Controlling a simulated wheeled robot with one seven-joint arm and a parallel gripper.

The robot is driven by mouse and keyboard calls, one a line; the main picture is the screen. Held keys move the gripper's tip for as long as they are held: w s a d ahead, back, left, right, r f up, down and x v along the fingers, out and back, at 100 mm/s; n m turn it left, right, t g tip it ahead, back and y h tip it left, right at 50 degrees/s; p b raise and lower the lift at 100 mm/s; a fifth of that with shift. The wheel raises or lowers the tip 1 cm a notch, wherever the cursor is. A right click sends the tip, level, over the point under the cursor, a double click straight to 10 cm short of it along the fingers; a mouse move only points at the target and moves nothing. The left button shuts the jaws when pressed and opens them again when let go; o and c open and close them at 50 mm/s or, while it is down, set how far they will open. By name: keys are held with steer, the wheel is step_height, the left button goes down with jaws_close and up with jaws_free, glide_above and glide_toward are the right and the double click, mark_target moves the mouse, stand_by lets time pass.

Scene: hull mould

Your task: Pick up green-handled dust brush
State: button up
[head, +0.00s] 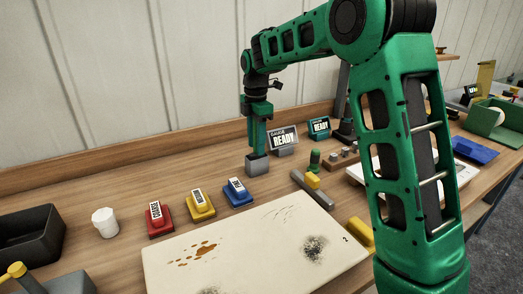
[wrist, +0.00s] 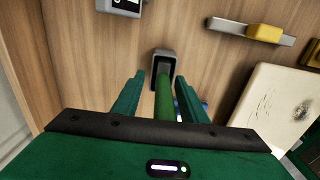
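The green handle of the dust brush (wrist: 165,98) stands in a grey block-shaped holder (wrist: 163,56) with a dark opening, seen in the wrist view. My gripper (wrist: 158,88) has one dark green finger on each side of the handle. A gap shows on the left side, and the right finger looks closer to the handle; contact cannot be told. In the head view, my gripper (head: 258,146) points down just above the grey holder (head: 257,165), and the handle is hard to separate from the fingers. The brush's lower end is hidden.
Red (head: 158,219), yellow (head: 200,206) and blue (head: 238,192) labelled blocks stand left of the holder. A gauge sign (head: 283,139) is close behind right. A stained cream panel (head: 250,255) lies in front. A grey bar with a yellow block (head: 312,181) lies to the right.

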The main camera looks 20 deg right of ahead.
jaws_close()
steer(key=shift+r, duration=0.1)
